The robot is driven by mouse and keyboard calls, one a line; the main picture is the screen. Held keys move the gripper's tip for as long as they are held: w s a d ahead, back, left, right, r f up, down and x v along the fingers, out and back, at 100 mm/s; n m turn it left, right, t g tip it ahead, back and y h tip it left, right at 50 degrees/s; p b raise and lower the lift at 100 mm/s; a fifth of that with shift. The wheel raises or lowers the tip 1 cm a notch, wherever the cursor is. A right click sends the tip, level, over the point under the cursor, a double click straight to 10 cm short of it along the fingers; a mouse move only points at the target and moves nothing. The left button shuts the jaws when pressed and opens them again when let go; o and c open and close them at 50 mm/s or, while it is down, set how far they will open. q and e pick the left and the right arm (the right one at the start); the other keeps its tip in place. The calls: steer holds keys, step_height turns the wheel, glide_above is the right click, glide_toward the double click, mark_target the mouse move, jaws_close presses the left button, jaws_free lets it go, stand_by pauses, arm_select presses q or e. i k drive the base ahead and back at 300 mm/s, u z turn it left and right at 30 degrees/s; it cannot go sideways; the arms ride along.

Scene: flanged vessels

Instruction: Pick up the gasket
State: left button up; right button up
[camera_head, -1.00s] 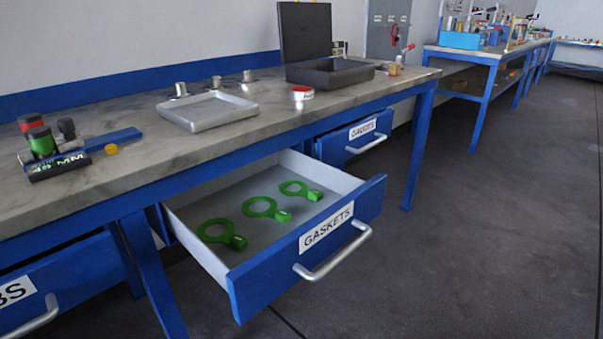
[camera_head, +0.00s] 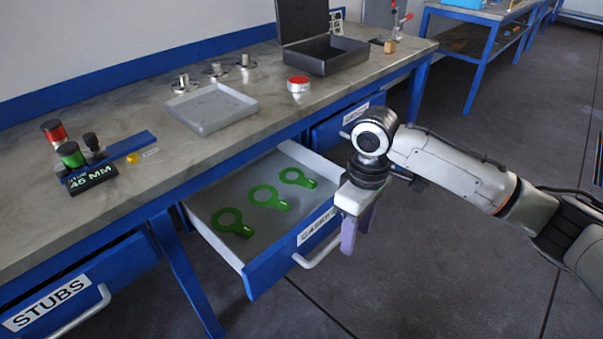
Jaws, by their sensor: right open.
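Three green ring gaskets with tabs lie flat in the open drawer (camera_head: 259,269) labelled GASKETS: a near one (camera_head: 231,222), a middle one (camera_head: 267,197) and a far one (camera_head: 296,177). My right gripper (camera_head: 354,243) hangs with its purple fingers pointing down, just right of the drawer's front panel and handle. It is open and empty, apart from the gaskets. It covers part of the drawer front and its label. My left gripper is not in view.
The bench above holds a grey tray (camera_head: 213,108), an open black case (camera_head: 325,62), a red-topped round tin (camera_head: 298,84) and small metal flanged parts. The floor at right is clear.

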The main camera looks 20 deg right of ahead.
mark_target(310, 183)
steer(key=i, duration=1)
